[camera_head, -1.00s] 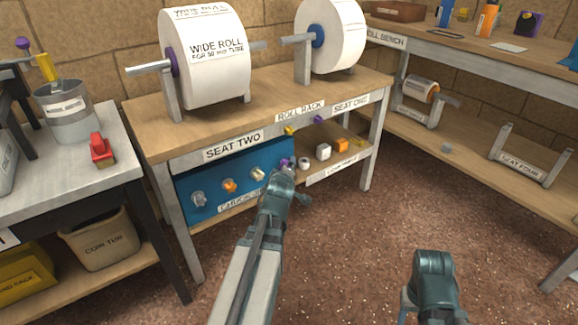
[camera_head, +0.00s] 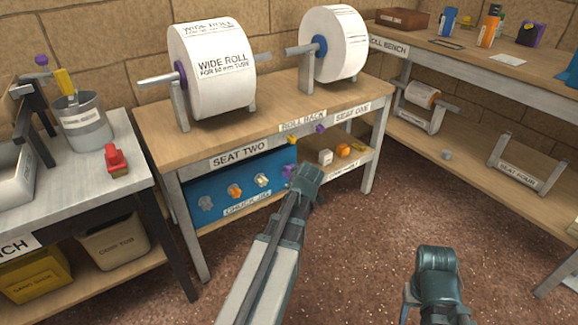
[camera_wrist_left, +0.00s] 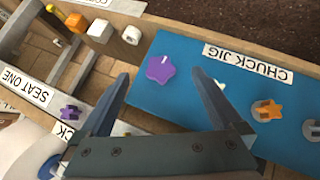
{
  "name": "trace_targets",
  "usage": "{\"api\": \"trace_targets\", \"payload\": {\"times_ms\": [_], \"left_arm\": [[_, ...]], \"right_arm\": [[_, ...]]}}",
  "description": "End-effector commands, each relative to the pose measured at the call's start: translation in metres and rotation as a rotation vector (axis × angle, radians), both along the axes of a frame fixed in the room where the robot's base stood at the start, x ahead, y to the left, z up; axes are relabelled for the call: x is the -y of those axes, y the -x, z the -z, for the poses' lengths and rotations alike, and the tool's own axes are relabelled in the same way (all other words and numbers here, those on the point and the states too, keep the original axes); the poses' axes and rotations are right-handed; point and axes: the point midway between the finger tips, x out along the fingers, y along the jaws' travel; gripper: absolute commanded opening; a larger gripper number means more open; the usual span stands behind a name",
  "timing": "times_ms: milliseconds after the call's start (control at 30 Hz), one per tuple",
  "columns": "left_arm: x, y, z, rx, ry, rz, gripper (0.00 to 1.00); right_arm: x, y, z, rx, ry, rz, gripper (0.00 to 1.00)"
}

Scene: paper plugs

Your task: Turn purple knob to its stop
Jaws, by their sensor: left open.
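The purple knob (camera_wrist_left: 160,69) is on the blue chuck jig panel (camera_wrist_left: 180,103), near the panel's left end in the left wrist view. It is star-shaped with a pale mark near its top edge. My left gripper (camera_wrist_left: 163,77) is open, with one finger on each side of the knob in the picture. I cannot tell how far the tips are from the panel. In the head view the knob (camera_head: 287,171) is partly hidden behind my left gripper (camera_head: 306,178). My right gripper (camera_head: 438,280) is low at the right, its fingers not clearly seen.
Orange (camera_wrist_left: 267,110) and grey (camera_wrist_left: 313,129) knobs sit along the panel; a white one is partly behind a finger. Another purple knob (camera_head: 320,128) is on the roll rack by the seat one label. White and orange blocks (camera_head: 343,150) lie on the lower shelf. Open floor lies in front.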

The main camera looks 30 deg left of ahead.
Motion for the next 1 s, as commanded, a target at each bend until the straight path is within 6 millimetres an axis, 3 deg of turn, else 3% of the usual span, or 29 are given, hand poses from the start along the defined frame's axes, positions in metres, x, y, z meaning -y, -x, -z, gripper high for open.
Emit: {"api": "trace_targets", "payload": {"times_ms": [33, 100, 233, 400, 667, 1000], "left_arm": [[0.004, -0.024, -0.019, -0.1, -0.048, 0.011, 1.0], [0.008, -0.032, -0.026, -0.228, -0.116, 0.008, 1.0], [0.016, -0.04, -0.042, -0.403, -0.211, -0.011, 1.0], [0.021, -0.04, -0.051, -0.501, -0.268, -0.032, 1.0], [0.015, -0.039, -0.04, -0.507, -0.271, -0.036, 1.0], [-0.028, -0.054, 0.008, -0.506, -0.269, -0.036, 1.0]], "right_arm": [[0.0, 0.0, -0.026, -0.001, 0.0, -0.001, 0.5], [0.0, 0.0, -0.039, -0.001, 0.0, -0.003, 0.5], [0.0, 0.0, -0.055, -0.002, 0.001, -0.005, 0.5], [0.0, 0.001, -0.061, -0.003, 0.001, -0.006, 0.5], [0.0, 0.001, -0.05, -0.003, 0.001, -0.005, 0.5], [0.0, 0.0, -0.002, -0.001, 0.001, 0.005, 0.5]]}}
